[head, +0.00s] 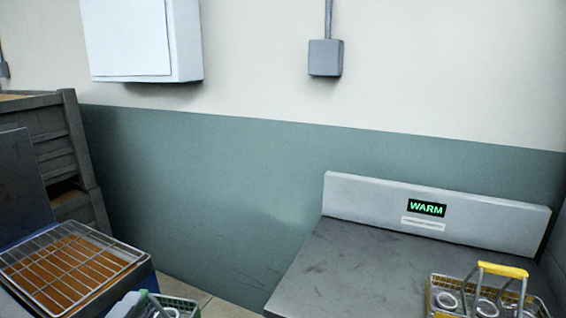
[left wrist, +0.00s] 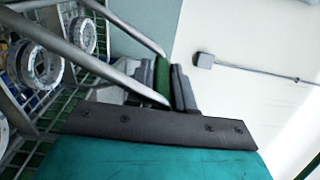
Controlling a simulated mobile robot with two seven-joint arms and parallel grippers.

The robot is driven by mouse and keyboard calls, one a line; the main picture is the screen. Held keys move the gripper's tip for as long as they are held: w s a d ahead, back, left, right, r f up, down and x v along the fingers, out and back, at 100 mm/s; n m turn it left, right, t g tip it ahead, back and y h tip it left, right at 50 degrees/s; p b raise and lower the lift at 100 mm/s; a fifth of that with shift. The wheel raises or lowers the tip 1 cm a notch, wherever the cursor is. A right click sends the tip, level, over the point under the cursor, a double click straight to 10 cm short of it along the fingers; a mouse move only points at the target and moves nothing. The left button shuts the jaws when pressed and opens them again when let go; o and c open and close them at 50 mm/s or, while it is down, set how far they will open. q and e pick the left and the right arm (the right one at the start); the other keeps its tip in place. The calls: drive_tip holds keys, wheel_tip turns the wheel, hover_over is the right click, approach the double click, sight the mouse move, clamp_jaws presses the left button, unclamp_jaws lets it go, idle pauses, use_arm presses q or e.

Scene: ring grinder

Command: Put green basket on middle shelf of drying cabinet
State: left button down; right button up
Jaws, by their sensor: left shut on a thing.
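The green basket (head: 178,307) is at the bottom edge of the head view, cut off, with metal rings in it. In the left wrist view its wire mesh (left wrist: 102,72) and several silver rings fill the left side. My left gripper (head: 138,304) is at the bottom edge of the head view, mostly cut off. In the left wrist view the gripper's dark fingers (left wrist: 165,85) are shut on the basket's green handle grip (left wrist: 147,52). My right gripper is not in view. I cannot make out a drying cabinet or its middle shelf in either view.
A grey bench with a WARM display (head: 340,260) stands at right, bearing a yellow-handled basket (head: 502,270) of rings. A blue tank with a wire rack (head: 70,265) is at left, before dark crates (head: 50,135). A strip of floor shows between.

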use_arm(q)
drive_tip(key=shift+s+d+n+y, duration=0.25)
drive_tip(key=shift+d+y, duration=0.2)
drive_tip(key=shift+d, duration=0.5)
drive_tip(key=shift+s+d+n+y, duration=0.3)
drive_tip(key=shift+d+y, duration=0.1)
drive_tip(key=shift+d, duration=0.55)
drive_tip(key=shift+s+d+n+y, duration=0.25)
drive_tip(key=shift+d+y, duration=0.2)
drive_tip(key=shift+d, duration=0.5)
drive_tip(key=shift+w+d, duration=0.1)
drive_tip(key=shift+d, duration=0.05)
